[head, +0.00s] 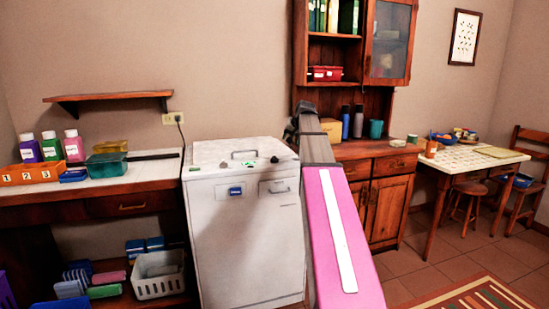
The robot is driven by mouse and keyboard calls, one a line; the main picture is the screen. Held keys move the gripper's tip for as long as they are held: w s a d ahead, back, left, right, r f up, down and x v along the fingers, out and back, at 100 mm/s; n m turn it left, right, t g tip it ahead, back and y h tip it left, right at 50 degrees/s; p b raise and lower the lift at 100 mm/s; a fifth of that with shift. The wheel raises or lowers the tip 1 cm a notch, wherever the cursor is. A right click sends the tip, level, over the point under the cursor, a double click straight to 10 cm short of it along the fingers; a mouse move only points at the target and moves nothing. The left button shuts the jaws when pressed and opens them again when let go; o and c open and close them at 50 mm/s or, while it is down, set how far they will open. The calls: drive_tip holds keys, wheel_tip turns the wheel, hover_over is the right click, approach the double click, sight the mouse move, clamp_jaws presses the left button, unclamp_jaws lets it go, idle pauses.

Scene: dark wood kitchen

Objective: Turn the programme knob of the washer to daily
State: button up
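The white washer (245,240) stands against the wall, left of the middle of the view. Its front has a small blue panel (235,191) and a pale recessed plate (278,188). A handle (243,154) and several small green and dark marks (224,164) show on its top. I cannot tell which part is the programme knob, and no setting is readable. My arm, pink with a white strip, rises from the bottom along the washer's right side and hides its right edge. The dark far end of my arm (301,118) is above and behind the washer's right corner; its fingers are not distinguishable.
A counter (140,171) with bottles (51,146) and an orange numbered box (32,174) adjoins the left. A white basket (158,275) sits below. A wooden cupboard (388,205) stands right, behind my arm. Floor shows at right.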

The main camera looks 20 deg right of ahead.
sight(275, 159)
drive_tip(key=s+a+r+n+g, duration=0.25)
drive_tip(key=s+a+n, duration=0.2)
drive_tip(key=a, duration=0.35)
drive_tip(key=shift+n+g+h, duration=0.35)
drive_tip(key=shift+n+h, duration=0.05)
drive_tip(key=shift+n, duration=0.05)
drive_tip(key=x, duration=1.1)
drive_tip(key=shift+w, duration=0.15)
drive_tip(key=c, duration=0.9)
